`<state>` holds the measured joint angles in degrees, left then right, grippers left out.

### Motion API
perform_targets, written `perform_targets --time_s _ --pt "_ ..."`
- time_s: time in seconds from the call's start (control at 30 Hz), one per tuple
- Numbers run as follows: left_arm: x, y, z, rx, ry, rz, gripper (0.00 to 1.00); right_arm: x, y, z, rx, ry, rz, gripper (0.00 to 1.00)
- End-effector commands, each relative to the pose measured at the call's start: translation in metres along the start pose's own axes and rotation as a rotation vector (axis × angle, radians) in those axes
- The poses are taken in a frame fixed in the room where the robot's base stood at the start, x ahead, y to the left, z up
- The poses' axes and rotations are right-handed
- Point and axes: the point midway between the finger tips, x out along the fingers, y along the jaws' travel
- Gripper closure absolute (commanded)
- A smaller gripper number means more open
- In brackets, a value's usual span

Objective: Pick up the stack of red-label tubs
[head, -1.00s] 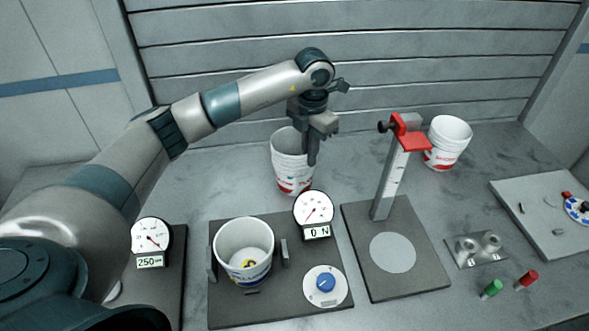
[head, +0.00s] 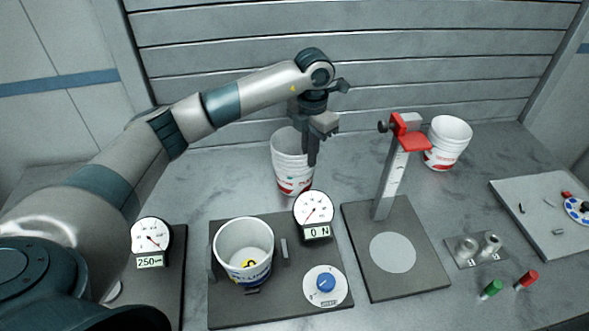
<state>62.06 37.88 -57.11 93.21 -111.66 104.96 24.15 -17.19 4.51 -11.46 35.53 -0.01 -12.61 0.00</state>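A stack of white tubs with a red label (head: 289,170) stands upright on the bench at the back middle. My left gripper (head: 311,150) points down at the right side of this stack. One finger shows in front of the stack's right edge; the other is hidden, so I cannot tell whether it grips the wall. Another white tub stack with a red label (head: 443,152) stands at the back right, behind the red-topped stand. A white tub with a blue label (head: 244,262) sits in the fixture at the front. My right gripper is not in view.
A stand with a red clamp head (head: 397,165) rises right of the middle. A dial gauge reading 0 N (head: 314,210) stands just in front of the middle stack. Another gauge reads 250 (head: 151,237).

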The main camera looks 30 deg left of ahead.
Motion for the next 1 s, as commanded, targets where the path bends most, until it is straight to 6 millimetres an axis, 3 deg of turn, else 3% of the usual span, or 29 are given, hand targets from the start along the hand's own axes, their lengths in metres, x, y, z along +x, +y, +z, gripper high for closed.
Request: perform_targets --time_s 0.57,0.77,1.0 --pt "-0.005 -0.001 0.001 0.001 -0.001 -0.001 1.0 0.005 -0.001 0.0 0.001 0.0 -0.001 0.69" --pt "-0.028 0.0 0.001 0.001 -0.004 0.0 1.0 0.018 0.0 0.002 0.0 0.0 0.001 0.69" --pt "-0.069 0.0 0.001 0.001 -0.004 0.001 1.0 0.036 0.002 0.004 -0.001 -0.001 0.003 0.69"
